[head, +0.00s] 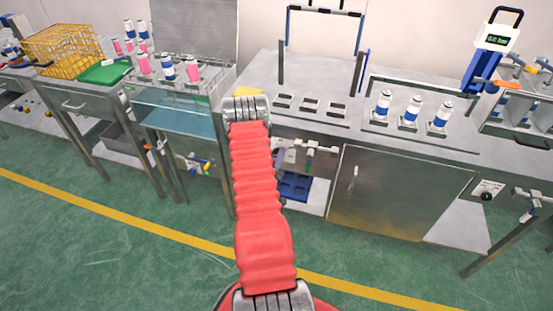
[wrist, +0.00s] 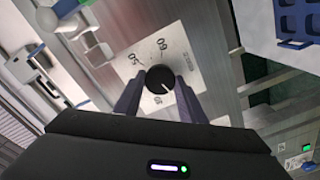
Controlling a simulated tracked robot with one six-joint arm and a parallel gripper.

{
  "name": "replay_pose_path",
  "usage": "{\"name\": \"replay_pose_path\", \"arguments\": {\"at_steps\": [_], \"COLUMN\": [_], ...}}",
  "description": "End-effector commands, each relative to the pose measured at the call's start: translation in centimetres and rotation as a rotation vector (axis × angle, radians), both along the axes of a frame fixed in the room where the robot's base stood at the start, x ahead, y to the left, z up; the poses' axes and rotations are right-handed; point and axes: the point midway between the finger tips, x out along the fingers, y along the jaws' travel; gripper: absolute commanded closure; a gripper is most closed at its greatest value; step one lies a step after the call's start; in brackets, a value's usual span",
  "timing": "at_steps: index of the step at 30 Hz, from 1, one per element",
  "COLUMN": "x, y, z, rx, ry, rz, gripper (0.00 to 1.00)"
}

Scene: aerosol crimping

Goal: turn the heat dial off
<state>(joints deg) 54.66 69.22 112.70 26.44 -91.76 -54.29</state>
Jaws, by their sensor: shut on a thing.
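The heat dial (wrist: 160,78) is a round black knob on a pale plate (wrist: 176,49) marked with 50, 60 and other figures. A white line on the knob points to the lower right in the wrist view. My gripper (wrist: 158,85) has its two purple-grey fingers on either side of the knob, shut on it. In the head view my red arm reaches to the front of the middle bench; the knob is hidden there and only a little of my gripper shows beside the arm.
A steel cabinet door (head: 398,190) is right of my arm. Another black dial (head: 487,196) is on a panel at far right. A blue crate (head: 295,187) stands on the low shelf. White cans (head: 414,110) stand on the bench top. The green floor in front is clear.

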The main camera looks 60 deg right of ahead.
Motion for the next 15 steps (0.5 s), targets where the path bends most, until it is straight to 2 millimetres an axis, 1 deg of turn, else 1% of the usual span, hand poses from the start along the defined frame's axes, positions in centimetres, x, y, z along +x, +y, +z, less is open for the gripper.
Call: {"name": "replay_pose_path", "arguments": {"at_steps": [6, 15], "x": [-0.07, -0.03], "y": [-0.01, 0.0], "z": [-0.23, -0.27], "rx": [-0.017, -0.032], "ry": [0.146, 0.24], "rz": [-0.001, 0.0], "gripper": [0.86, 0.86]}}
